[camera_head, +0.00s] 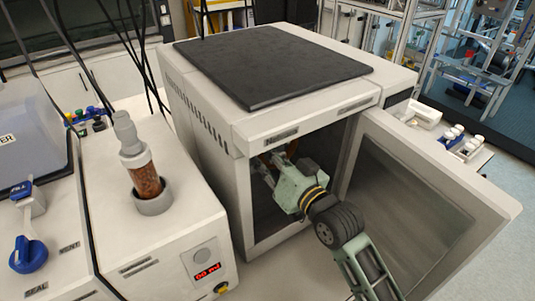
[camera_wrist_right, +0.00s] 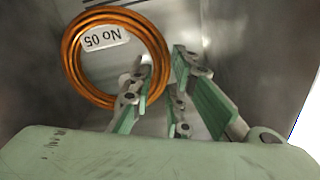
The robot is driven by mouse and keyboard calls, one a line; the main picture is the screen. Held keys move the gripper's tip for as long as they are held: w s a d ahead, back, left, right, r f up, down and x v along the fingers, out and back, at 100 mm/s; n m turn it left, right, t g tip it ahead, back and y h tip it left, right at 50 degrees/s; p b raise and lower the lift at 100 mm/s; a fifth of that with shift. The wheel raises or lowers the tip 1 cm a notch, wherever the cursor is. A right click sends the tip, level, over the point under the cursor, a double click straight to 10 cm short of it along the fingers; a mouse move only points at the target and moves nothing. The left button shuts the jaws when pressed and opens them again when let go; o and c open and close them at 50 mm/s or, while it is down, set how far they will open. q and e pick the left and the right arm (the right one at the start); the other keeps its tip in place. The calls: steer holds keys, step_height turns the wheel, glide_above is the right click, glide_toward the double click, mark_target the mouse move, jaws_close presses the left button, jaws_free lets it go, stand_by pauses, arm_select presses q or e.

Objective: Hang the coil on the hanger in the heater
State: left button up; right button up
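The coil is an orange-copper ring with a white tag reading "No 05", upside down in the right wrist view (camera_wrist_right: 72,62). Its right rim lies between the fingertips of my right gripper (camera_wrist_right: 163,65), which stand apart with a gap around the rim. In the head view, my right gripper (camera_head: 276,166) is inside the open heater (camera_head: 240,135), and a bit of orange shows beside its fingers. The hanger cannot be made out clearly; thin dark lines show inside the ring. I cannot tell what bears the coil. My left gripper is not in view.
The heater door (camera_head: 425,190) stands open to the right of my right arm. A white device (camera_head: 160,235) with a red display and a reddish-filled tube (camera_head: 146,180) stands left of the heater. Small white-capped vials (camera_head: 455,135) stand behind the door.

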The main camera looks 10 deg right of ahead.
steer(key=o, duration=0.5)
steer(key=v, duration=1.2)
steer(key=shift+s, duration=0.1)
